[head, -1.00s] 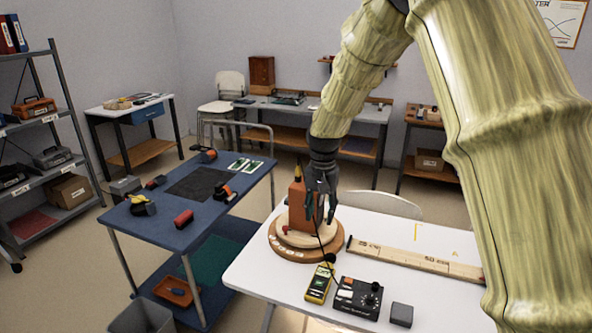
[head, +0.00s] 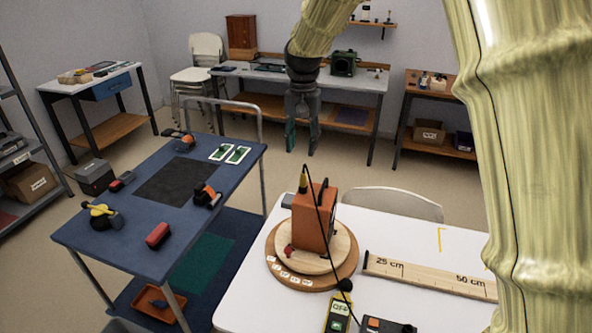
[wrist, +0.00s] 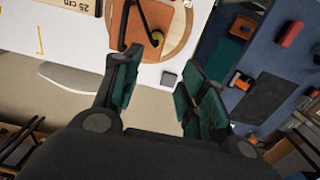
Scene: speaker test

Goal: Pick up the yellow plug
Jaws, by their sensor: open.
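The yellow plug (head: 303,181) stands upright at the top of an orange box (head: 313,220), with a black cable running from it. The box sits on a round wooden turntable (head: 345,272) on the white table. My gripper (head: 302,148) is open and empty, pointing down, above the box in the head picture and apparently beyond it. In the wrist view, the plug (wrist: 156,38) shows between and ahead of the open green-padded fingers (wrist: 160,70), apart from them. The box is partly cut off at that view's top edge.
A wooden ruler (head: 425,276) lies right of the turntable. A yellow meter (head: 338,315) and a black control box (head: 388,326) are in front. A chair back (head: 390,204) rises behind the table. A blue cart (head: 140,240) with several tools stands left.

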